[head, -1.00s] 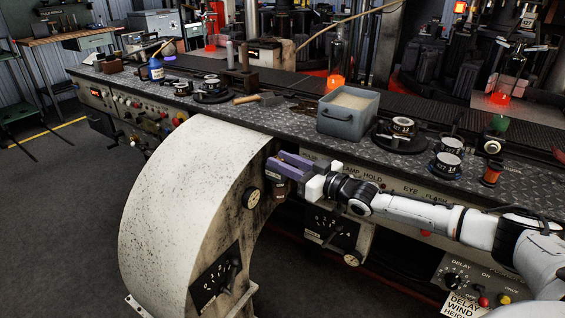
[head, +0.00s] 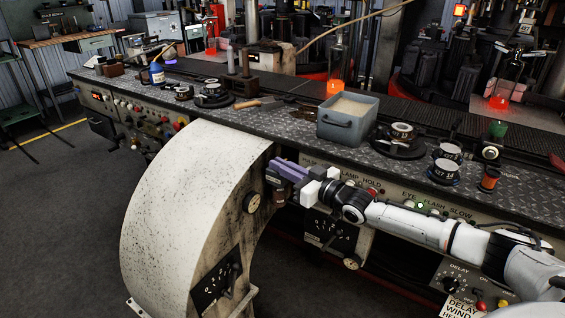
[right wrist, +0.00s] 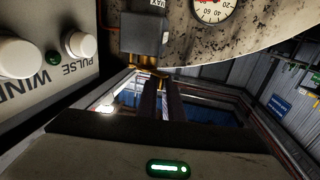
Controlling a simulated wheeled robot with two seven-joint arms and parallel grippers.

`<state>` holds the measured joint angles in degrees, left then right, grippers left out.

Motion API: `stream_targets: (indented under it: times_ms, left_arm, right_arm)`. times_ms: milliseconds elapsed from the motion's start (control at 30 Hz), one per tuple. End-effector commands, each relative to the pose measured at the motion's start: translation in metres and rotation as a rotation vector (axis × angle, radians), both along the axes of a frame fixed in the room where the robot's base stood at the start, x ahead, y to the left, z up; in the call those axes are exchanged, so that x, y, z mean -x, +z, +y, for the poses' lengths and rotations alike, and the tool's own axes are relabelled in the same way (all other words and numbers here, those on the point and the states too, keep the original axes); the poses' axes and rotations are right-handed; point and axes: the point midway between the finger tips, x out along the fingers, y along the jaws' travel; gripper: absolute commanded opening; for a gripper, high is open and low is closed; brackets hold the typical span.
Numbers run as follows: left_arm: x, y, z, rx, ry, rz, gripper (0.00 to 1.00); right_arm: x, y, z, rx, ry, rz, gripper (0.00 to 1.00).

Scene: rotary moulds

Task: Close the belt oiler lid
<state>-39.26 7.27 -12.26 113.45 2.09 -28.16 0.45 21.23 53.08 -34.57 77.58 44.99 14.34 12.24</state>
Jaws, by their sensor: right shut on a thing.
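My right gripper (head: 276,172) reaches in from the right below the bench edge. Its purple fingers are shut at a small dark box (head: 273,181) with a pale label, beside the pale curved housing. I take this box to be the belt oiler. In the right wrist view the fingertips (right wrist: 160,80) sit close together at brass-coloured parts under the grey box (right wrist: 143,32). The held part looks like the lid, but the fingers hide most of it, and its angle cannot be told. My left gripper is not in view.
The curved housing (head: 190,190) stands left of the gripper, with a round gauge (head: 253,201) below the box. A control panel with knobs (head: 335,235) lies below the arm. A grey bin (head: 347,128) and several reels stand on the bench above.

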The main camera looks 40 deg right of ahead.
Motion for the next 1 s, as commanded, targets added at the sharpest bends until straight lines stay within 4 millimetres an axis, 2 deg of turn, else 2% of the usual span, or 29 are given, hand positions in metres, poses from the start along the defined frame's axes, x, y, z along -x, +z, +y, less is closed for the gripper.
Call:
stream_targets:
  times_ms: [33,400,600,733,1000]
  left_arm:
    - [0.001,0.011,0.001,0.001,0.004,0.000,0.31]
    - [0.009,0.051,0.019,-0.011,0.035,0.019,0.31]
    - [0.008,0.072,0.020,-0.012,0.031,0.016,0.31]
    - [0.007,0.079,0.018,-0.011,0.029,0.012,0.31]
    - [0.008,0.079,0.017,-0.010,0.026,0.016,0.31]
  right_arm:
    - [0.000,0.004,0.003,-0.009,-0.018,0.004,0.00]
    - [-0.010,0.006,0.010,-0.014,-0.225,0.006,0.00]
    - [-0.016,0.003,0.014,-0.011,-0.353,0.006,0.00]
    - [-0.020,0.001,0.015,-0.010,-0.430,0.004,0.00]
    - [-0.028,0.000,0.017,-0.006,-0.556,0.002,0.00]
